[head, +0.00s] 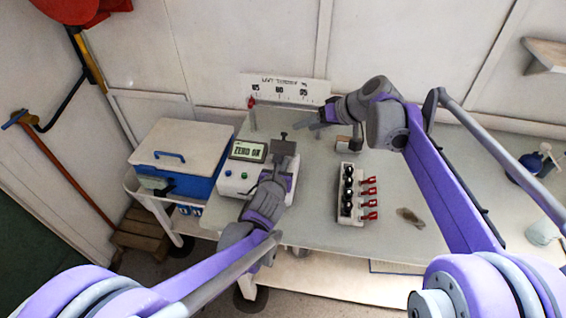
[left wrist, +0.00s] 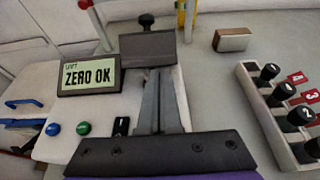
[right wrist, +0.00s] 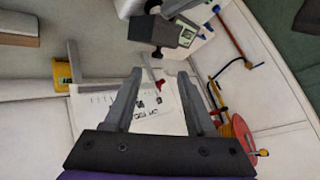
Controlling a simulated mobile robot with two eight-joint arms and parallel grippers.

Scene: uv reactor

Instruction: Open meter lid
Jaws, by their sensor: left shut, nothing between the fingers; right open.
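The meter (head: 231,184) is a white box with a display reading "ZERO OK" (left wrist: 88,73) and blue, green and black controls on its front. Its dark grey lid (head: 283,147) is beside the display and has a black knob at its far edge; it also shows in the left wrist view (left wrist: 147,48). I cannot tell how far the lid is raised. My left gripper (left wrist: 158,72) is shut and empty, its fingertips at the near edge of the lid; I cannot tell if they touch. My right gripper (head: 313,117) is open and empty, beyond and right of the lid.
A blue box with a white top (head: 182,153) stands left of the meter. A block of numbered black knobs with red tags (head: 347,196) is to the right. A scale board (head: 288,90) stands at the back wall. A small wood-faced block (left wrist: 232,39) lies behind the knobs.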

